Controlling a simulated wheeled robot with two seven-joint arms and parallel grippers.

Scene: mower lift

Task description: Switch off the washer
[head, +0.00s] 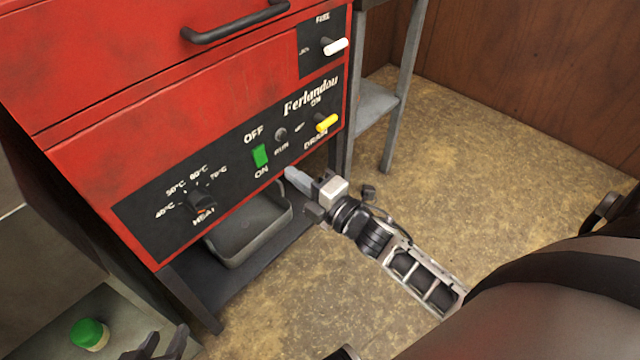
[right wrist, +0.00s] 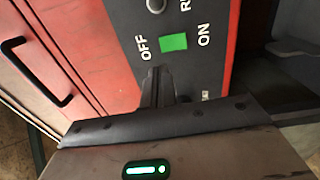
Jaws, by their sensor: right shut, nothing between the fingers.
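The washer (head: 190,103) is a red cabinet with a black control panel. Its green switch (head: 260,155) sits between the printed words OFF above and ON below; I cannot tell which way it is tilted. The switch also shows in the right wrist view (right wrist: 173,42). My right gripper (head: 290,175) is shut and empty, just to the lower right of the switch in the head view. In the right wrist view its fingertips (right wrist: 158,72) point at the panel near OFF, apart from the switch in the picture. My left gripper (head: 158,346) shows at the bottom edge, its dark fingers apart.
A heat dial (head: 201,201), a run lamp (head: 280,135), a yellow drain lever (head: 326,122) and a white lever (head: 335,46) share the front. A grey tray (head: 252,238) sits below. A green-capped container (head: 89,334) is lower left. The floor at right is clear.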

